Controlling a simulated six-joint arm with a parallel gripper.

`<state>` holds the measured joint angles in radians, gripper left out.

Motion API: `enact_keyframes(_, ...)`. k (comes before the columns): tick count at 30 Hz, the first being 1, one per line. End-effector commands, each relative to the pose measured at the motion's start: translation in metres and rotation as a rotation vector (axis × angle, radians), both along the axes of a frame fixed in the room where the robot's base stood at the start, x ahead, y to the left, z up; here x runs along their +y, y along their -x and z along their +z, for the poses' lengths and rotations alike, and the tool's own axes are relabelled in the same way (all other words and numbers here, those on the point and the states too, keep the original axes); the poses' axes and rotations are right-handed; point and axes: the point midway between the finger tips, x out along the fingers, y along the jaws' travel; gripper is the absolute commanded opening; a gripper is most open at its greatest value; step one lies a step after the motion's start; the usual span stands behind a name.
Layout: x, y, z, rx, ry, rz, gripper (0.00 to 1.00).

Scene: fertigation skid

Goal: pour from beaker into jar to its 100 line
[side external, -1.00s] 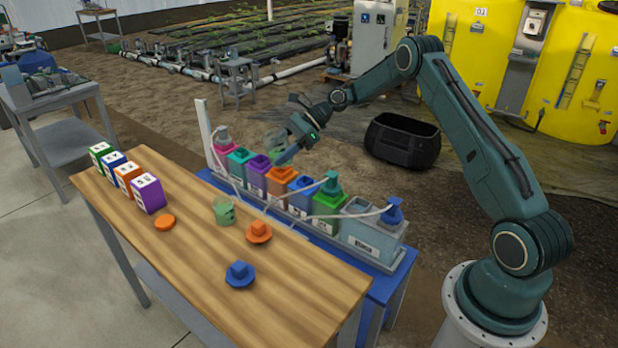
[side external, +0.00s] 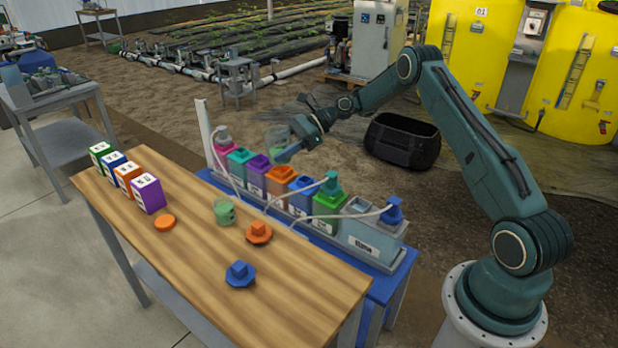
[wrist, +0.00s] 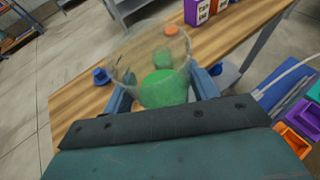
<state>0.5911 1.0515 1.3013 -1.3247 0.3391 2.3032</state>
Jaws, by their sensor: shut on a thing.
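My gripper (side external: 292,148) is shut on a clear beaker (side external: 274,136) and holds it in the air above the row of coloured containers. In the wrist view the beaker (wrist: 150,55) sits between the two blue fingers (wrist: 162,92), with green liquid (wrist: 165,88) in it. The beaker looks close to upright in the side view. The jar (side external: 224,212) stands on the wooden table, a small clear vessel with green in its lower part. In the wrist view the jar (wrist: 163,58) shows blurred through the beaker's wall. The jar's 100 line is too small to read.
An orange lid (side external: 259,232), a blue lid (side external: 239,273) and an orange disc (side external: 165,222) lie on the wooden table (side external: 190,260). Several labelled boxes (side external: 148,194) stand at its left. Coloured containers with thin hoses (side external: 330,205) line the blue bench behind.

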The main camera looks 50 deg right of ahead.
Motion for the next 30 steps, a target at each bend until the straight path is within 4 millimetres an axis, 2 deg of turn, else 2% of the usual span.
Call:
enact_keyframes(16, 0.061, -0.030, -0.022, 0.131, 0.198, -0.171, 0.31)
enact_keyframes(24, 0.092, -0.035, -0.032, 0.245, 0.318, -0.304, 0.31)
enact_keyframes(30, 0.107, -0.032, -0.035, 0.336, 0.391, -0.400, 0.31)
